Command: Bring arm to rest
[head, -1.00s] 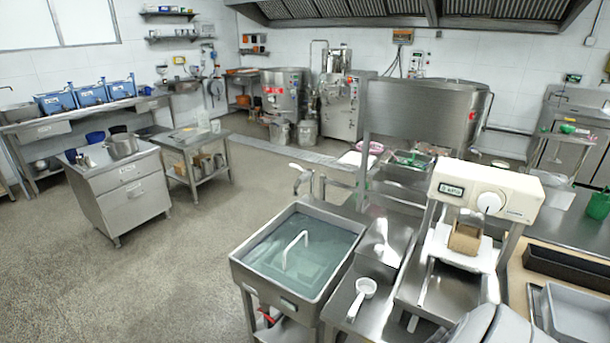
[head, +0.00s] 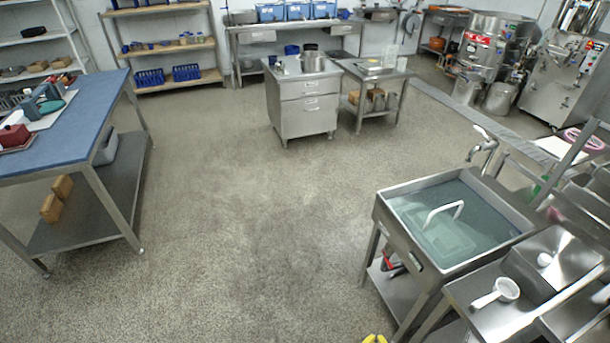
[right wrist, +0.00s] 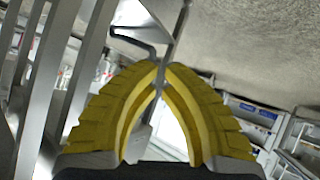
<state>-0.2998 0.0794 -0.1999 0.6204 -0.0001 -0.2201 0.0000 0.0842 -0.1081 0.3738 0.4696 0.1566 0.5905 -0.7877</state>
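In the right wrist view, the two curved yellow fingers of my right gripper (right wrist: 163,66) come together at their tips. Nothing shows held between them, and only background fills the gap lower down. In the head view, small yellow fingertips (head: 374,339) just show at the bottom edge, in front of the sink stand. Their arm is out of frame; they lie left of where the right arm was seen, so they may be my left gripper's. Their opening is too cut off to judge.
A steel sink (head: 378,212) with water and a white handle stands at right, beside a counter (head: 462,292) with a white scoop (head: 497,293). Steel bars stand close to the right gripper. A blue-topped table (head: 75,120) is at left. The middle floor (head: 250,220) is clear.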

